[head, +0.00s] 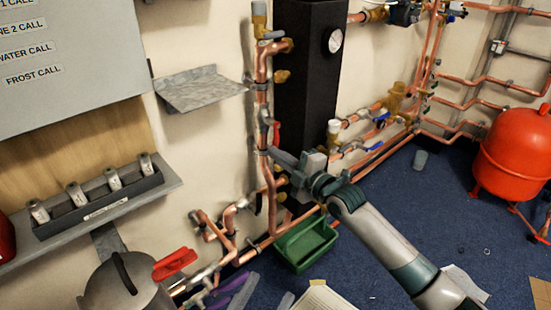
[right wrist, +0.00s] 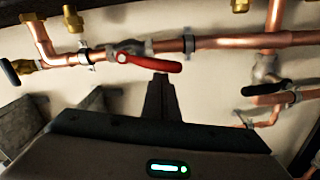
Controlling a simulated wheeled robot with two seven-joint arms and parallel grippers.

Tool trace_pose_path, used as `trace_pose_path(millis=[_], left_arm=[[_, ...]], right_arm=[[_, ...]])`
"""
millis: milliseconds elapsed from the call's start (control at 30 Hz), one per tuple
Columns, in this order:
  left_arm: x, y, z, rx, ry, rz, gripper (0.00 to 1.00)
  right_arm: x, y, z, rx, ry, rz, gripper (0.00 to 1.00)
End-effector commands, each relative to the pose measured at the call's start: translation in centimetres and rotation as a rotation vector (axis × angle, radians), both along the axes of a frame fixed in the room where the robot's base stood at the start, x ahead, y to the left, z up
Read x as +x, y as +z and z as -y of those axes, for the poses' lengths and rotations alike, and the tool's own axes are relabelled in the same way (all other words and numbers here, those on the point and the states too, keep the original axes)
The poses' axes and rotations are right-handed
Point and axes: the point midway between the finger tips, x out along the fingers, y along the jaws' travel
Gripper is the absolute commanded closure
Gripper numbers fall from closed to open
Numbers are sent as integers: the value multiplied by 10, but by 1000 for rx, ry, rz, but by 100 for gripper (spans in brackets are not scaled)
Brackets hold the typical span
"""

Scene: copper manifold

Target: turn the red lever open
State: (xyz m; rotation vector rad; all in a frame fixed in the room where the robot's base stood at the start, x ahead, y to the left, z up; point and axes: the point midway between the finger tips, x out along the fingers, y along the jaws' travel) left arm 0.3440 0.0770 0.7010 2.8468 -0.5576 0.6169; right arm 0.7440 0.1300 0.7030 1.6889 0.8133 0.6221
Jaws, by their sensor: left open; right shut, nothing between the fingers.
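The red lever (right wrist: 150,63) shows in the right wrist view on a valve of a copper pipe (right wrist: 225,42). It lies nearly along the pipe, tilted slightly away at its free end. In the head view the red lever (head: 276,133) is a small upright strip beside the vertical copper pipe. My right gripper (head: 272,154) is shut and empty, just below the lever in the head view. In the right wrist view its fingertips (right wrist: 160,76) end right at the lever's edge near the free end; I cannot tell whether they touch. My left gripper is not visible.
A black column (head: 303,85) stands behind the pipe. A grey shelf (head: 200,90) juts from the wall at left. A green bin (head: 304,246) is on the floor below. Another red handle (head: 174,263) is at lower left. A black-handled valve (right wrist: 268,87) is to the right in the wrist view.

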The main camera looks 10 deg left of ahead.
Motion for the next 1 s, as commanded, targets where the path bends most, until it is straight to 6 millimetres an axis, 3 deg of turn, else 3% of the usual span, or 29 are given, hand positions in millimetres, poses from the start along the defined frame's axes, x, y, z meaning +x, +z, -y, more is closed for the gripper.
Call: trace_pose_path(millis=[133,533,1000], left_arm=[[-14,15,-1,-42,2,108,53],[-6,42,-17,-76,33,253,53],[-6,50,-21,-87,42,294,53]], right_arm=[[3,-4,3,-39,-1,48,100],[11,-8,9,-138,-1,175,100],[14,-9,11,-173,0,221,100]])
